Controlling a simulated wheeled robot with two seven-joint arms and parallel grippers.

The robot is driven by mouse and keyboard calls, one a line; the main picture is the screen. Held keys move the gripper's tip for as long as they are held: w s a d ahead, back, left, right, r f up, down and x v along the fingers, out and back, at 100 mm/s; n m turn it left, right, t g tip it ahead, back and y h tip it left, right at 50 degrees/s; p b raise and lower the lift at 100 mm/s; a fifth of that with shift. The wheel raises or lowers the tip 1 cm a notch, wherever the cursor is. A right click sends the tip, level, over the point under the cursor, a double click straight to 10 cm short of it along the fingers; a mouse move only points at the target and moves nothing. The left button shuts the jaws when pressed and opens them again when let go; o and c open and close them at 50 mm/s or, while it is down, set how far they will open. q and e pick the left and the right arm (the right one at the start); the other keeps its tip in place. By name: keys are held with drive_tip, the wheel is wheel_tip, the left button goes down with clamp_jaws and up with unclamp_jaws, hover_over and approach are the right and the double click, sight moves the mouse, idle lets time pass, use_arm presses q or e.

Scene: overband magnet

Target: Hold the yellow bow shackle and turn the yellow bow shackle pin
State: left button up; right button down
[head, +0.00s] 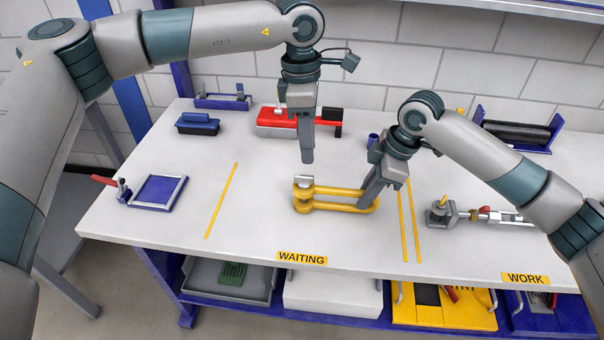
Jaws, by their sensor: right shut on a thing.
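The yellow bow shackle (335,202) lies on the white table in the waiting area, its bow end to the right. A grey pin (304,182) shows at its left end; I cannot tell how far it is turned. My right gripper (367,204) is at the shackle's right end, shut on the bow, and its fingers hide part of it. My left gripper (307,160) points straight down above and behind the pin end, apart from the shackle. Its fingers look close together, but I cannot tell if they are open or shut.
A red and grey tool (285,122) stands behind my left gripper. A blue box (198,124) and a blue tray (158,193) are to the left. A metal fitting (442,213) lies at right. The table in front of the shackle is clear.

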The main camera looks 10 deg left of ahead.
sight(304, 175)
use_arm(q)
drive_tip(key=shift+w+a+r+m+y, duration=0.1)
drive_tip(key=shift+a+r+m+y, duration=0.15)
drive_tip(key=shift+a+m+y, duration=0.2)
drive_tip(key=shift+f, duration=0.15)
drive_tip(key=shift+f, duration=4.4)
clamp_jaws()
